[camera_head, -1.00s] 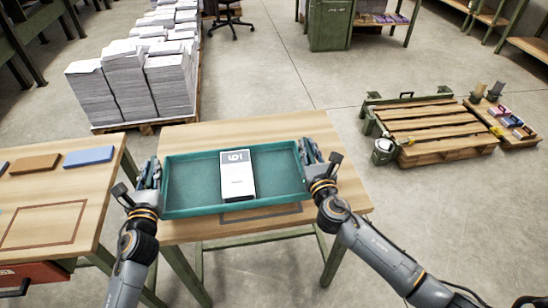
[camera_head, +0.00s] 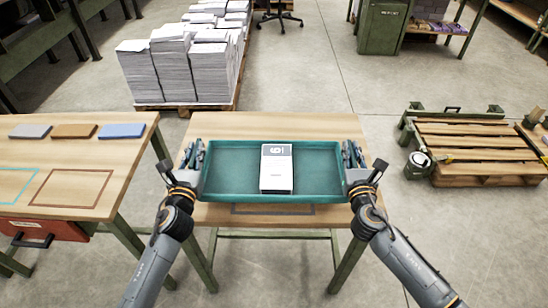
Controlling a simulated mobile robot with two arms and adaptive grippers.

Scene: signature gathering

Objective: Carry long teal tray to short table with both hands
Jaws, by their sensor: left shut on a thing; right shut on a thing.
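The long teal tray (camera_head: 228,176) is held level between my two grippers over the small wooden table (camera_head: 300,125) in the middle. From this angle I cannot tell whether its underside touches the tabletop. A white printed stack with a dark header (camera_head: 277,172) lies inside the tray, right of its middle. My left gripper (camera_head: 195,158) is shut on the tray's left end. My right gripper (camera_head: 352,157) is shut on its right end. A dark rectangle outline (camera_head: 272,210) shows on the tabletop just in front of the tray.
A wooden table (camera_head: 120,165) at left holds grey, brown and blue blocks (camera_head: 122,131) and has outlined rectangles. Paper stacks (camera_head: 180,65) stand on a pallet behind. A low slatted wooden platform (camera_head: 475,150) is at right.

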